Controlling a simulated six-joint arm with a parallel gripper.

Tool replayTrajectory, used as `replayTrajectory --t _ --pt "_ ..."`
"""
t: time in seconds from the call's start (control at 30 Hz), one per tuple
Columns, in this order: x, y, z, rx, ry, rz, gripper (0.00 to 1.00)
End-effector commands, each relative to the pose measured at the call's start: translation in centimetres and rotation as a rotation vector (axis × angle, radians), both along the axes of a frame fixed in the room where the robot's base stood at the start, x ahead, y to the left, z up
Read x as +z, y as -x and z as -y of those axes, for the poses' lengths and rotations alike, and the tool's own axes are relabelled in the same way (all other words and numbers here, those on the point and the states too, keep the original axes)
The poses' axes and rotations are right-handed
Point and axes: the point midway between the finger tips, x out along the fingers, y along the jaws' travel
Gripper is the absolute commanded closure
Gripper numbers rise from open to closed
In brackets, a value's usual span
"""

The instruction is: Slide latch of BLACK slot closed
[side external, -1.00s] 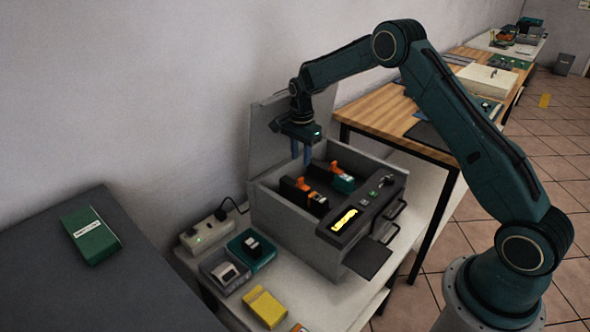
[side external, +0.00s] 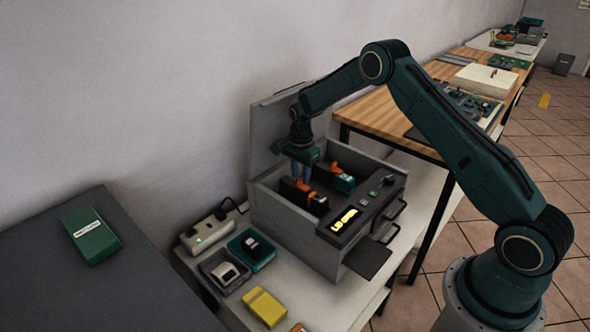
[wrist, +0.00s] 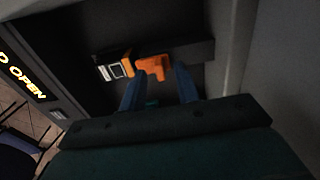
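A grey box with its lid raised holds two slot units. The black slot (side external: 288,193), on the left, carries an orange latch (side external: 304,187); the latch also shows in the wrist view (wrist: 153,67), beside a white-labelled part with an orange edge (wrist: 113,67). The other unit (side external: 341,182) has a green body and an orange part (side external: 335,168). My gripper (side external: 303,174) points down into the box at the black slot. Its two blue fingers (wrist: 158,84) are apart, one on each side of the latch in the wrist view. Whether they touch it I cannot tell.
The box's front panel has a lit yellow display (side external: 344,217), reading partly "OPEN" in the wrist view. The raised lid (side external: 275,130) stands behind my gripper. A power strip (side external: 207,233), small bins (side external: 251,250) and a yellow box (side external: 265,307) lie left and in front.

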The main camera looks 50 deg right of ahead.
Motion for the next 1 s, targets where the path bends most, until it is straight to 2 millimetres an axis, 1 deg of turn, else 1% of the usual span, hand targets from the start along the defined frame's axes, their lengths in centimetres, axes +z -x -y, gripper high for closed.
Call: replayTrajectory --t 0.13,0.37,0.4,0.47,0.5,0.57,0.83,1.0 --pt "-0.62 0.01 0.0 0.0 0.0 0.0 0.68" --pt "-0.68 0.0 0.0 0.0 0.0 0.0 0.68" --pt "-0.67 0.0 0.0 0.0 0.0 0.0 0.7" --pt "-0.66 0.0 0.0 0.0 0.0 0.0 0.82" --pt "-0.66 0.0 0.0 0.0 0.0 0.0 0.9" --pt "-0.65 0.0 0.0 0.0 0.0 0.0 1.0" --pt "-0.62 0.06 0.01 0.0 0.0 0.0 1.0" --pt "-0.58 0.84 0.03 -0.001 0.0 0.001 1.0"
